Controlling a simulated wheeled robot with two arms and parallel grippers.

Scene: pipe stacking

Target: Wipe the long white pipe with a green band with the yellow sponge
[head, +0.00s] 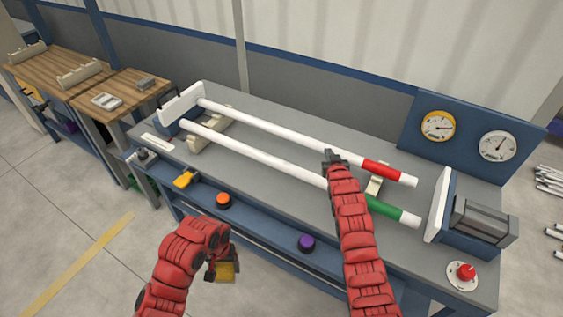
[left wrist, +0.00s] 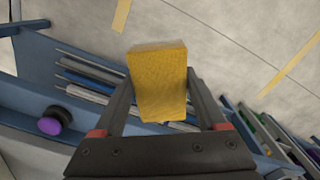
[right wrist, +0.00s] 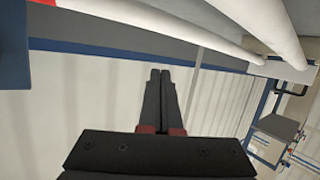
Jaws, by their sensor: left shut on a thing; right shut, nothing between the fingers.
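The long white pipe with a green band (head: 260,156) lies on the grey workbench, its green end toward the right. A second white pipe with a red band (head: 280,130) lies behind it. My left gripper (head: 210,272) is shut on the yellow sponge (head: 225,271), in front of the bench and apart from the pipes; the sponge also shows in the left wrist view (left wrist: 158,80). My right gripper (head: 335,157) is shut and empty, over the pipes near the red band; its closed fingers show in the right wrist view (right wrist: 159,82). My right arm hides part of the green-banded pipe.
Cream supports (head: 209,131) bear the pipes on the workbench (head: 270,185). Orange (head: 224,199) and purple (head: 307,242) knobs line the front shelf. A gauge panel (head: 465,125) stands behind, a vise-like fixture (head: 475,220) at the right. Open floor lies front left.

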